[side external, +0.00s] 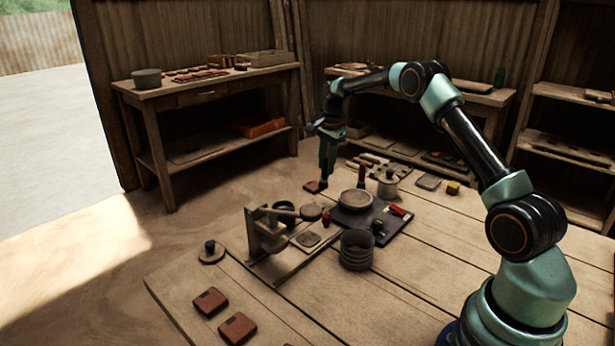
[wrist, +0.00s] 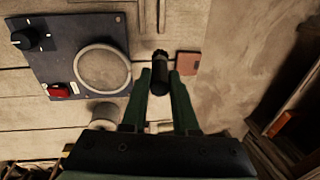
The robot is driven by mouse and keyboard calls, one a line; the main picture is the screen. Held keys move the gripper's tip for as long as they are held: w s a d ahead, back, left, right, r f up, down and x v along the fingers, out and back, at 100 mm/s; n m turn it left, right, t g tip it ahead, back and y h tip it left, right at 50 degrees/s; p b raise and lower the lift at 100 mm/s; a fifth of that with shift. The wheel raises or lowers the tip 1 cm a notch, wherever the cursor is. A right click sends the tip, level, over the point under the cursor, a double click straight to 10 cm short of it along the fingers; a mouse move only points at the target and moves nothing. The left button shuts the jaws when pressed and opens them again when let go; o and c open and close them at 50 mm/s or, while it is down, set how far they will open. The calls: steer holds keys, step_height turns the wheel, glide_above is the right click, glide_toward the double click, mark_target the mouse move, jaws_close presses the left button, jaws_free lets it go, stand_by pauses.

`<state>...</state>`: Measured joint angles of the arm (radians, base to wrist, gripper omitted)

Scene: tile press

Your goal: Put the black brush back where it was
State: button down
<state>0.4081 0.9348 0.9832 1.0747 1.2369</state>
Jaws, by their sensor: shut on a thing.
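The black brush (wrist: 159,78) is a short dark cylinder between the two green fingers of my gripper (wrist: 160,74) in the wrist view. My gripper is shut on it. In the side view my gripper (side external: 326,172) points down at the far edge of the plank table. The dark shape at its fingertips there is small, and I cannot tell whether the brush touches the table. A reddish-brown tile (side external: 314,187) lies beside the fingertips; it also shows in the wrist view (wrist: 188,63), just right of the brush.
A dark panel (side external: 393,225) with a round plate (side external: 355,200), red switch and black knob lies near my gripper. A hand press (side external: 265,235), stacked bowls (side external: 357,250) and a pale pot (side external: 388,186) stand nearby. Two brown tiles (side external: 210,302) (side external: 237,328) lie at front left.

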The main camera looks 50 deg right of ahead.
mark_target(325, 182)
steer(key=shift+f, duration=2.25)
steer(key=shift+f, duration=0.2)
steer(key=c, duration=0.7)
jaws_free()
